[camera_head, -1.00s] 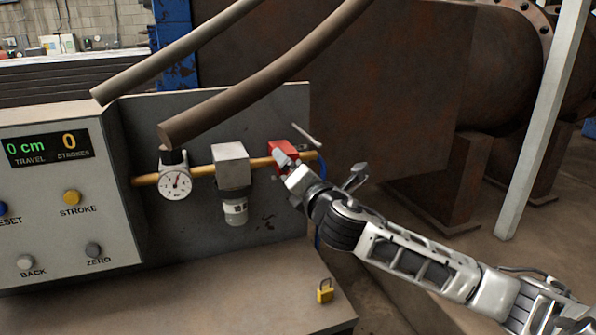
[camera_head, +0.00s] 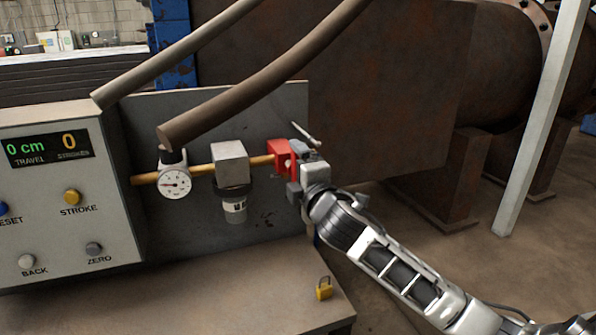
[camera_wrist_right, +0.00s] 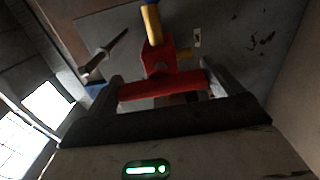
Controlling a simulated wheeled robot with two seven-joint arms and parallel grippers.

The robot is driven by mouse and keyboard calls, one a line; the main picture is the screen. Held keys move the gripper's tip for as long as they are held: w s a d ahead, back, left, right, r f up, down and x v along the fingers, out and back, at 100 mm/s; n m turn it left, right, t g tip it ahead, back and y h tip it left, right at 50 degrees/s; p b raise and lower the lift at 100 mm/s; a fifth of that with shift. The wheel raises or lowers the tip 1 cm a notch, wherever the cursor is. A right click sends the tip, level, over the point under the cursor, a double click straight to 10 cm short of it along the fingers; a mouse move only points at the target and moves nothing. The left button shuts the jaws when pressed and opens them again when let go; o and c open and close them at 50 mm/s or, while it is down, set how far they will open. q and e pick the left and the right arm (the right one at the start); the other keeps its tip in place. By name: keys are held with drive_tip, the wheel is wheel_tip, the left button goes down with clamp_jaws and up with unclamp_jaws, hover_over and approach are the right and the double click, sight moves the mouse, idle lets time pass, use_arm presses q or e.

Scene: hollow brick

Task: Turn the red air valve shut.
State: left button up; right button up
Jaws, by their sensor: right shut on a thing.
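The red air valve (camera_head: 281,153) sits at the right end of the yellow pipe (camera_head: 202,170) on the grey back panel. My right gripper (camera_head: 294,171) is at the valve's right side, its wrist partly covering it. In the right wrist view the red handle (camera_wrist_right: 160,88) lies crosswise between the two fingers of the right gripper (camera_wrist_right: 163,84), which is shut on it. The red valve body (camera_wrist_right: 158,58) and yellow pipe show just beyond. A white dial gauge (camera_head: 174,183) hangs on the pipe at the left. My left gripper is not in view.
A filter bowl (camera_head: 234,207) hangs below a metal block (camera_head: 230,164) left of the valve. A thin grey rod (camera_head: 304,134) sticks out above the gripper. A yellow padlock (camera_head: 324,289) stands on the bench's right corner. A button console (camera_head: 62,190) stands left.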

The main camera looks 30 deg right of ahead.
drive_tip(key=shift+m, duration=0.3)
drive_tip(key=o, duration=0.7)
drive_tip(key=shift+s, duration=0.1)
use_arm(q)
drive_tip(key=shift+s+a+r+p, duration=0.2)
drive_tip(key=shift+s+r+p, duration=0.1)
drive_tip(key=shift+p, duration=0.7)
use_arm(e)
drive_tip(key=v, duration=1.5)
drive_tip(key=shift+s+a, duration=0.2)
drive_tip(key=shift+s, duration=0.15)
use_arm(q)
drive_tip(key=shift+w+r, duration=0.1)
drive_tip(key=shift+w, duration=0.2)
